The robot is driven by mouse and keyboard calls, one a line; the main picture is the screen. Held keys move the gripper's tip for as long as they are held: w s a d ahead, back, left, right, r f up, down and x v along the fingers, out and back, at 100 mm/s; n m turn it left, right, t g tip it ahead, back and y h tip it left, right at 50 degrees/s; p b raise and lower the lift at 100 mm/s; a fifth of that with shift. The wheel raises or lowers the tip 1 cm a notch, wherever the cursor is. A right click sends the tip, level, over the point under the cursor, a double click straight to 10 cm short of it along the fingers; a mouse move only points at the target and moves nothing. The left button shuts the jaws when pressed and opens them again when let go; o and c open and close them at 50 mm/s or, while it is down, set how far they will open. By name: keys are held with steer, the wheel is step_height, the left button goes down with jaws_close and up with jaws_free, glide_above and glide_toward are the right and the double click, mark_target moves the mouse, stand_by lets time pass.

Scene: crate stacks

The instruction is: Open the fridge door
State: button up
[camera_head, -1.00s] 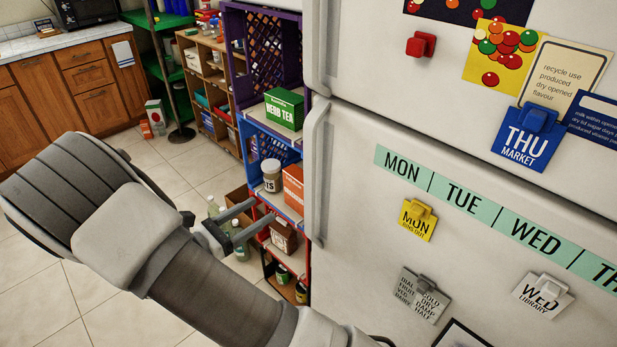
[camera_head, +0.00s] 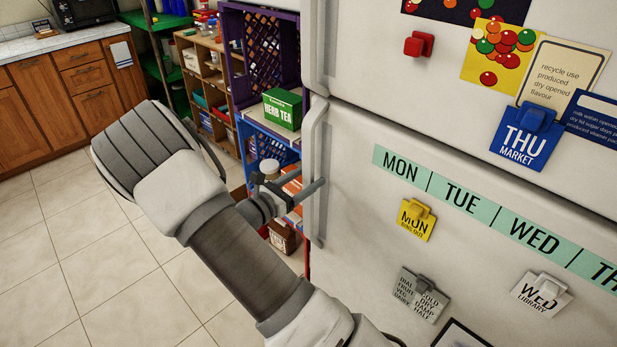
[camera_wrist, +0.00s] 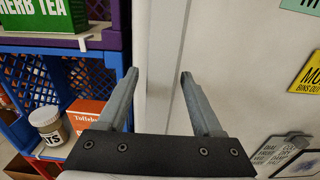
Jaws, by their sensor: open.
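The white fridge has an upper door (camera_head: 370,90) and a lower door (camera_head: 350,230), both shut. The lower door's vertical handle (camera_head: 313,140) is at its left edge, and the upper door's handle (camera_head: 318,45) is above it. My gripper (camera_head: 312,176) is at the lower handle, its fingers pointing toward it. In the wrist view my gripper (camera_wrist: 158,73) is open, with a pale vertical strip of the fridge, seemingly the handle, showing between the two fingers. I cannot tell whether either finger touches it.
Stacked crates, purple (camera_head: 230,60) above blue (camera_head: 245,135), stand close left of the fridge, holding a green tea box (camera_head: 283,108), a jar (camera_wrist: 46,127) and an orange box (camera_wrist: 86,112). Magnets and notes cover the doors. Tiled floor (camera_head: 80,240) at left is clear.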

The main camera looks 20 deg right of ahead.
steer(key=shift+w+d, duration=0.15)
steer(key=shift+d, duration=0.25)
jaws_close()
stand_by(1.2)
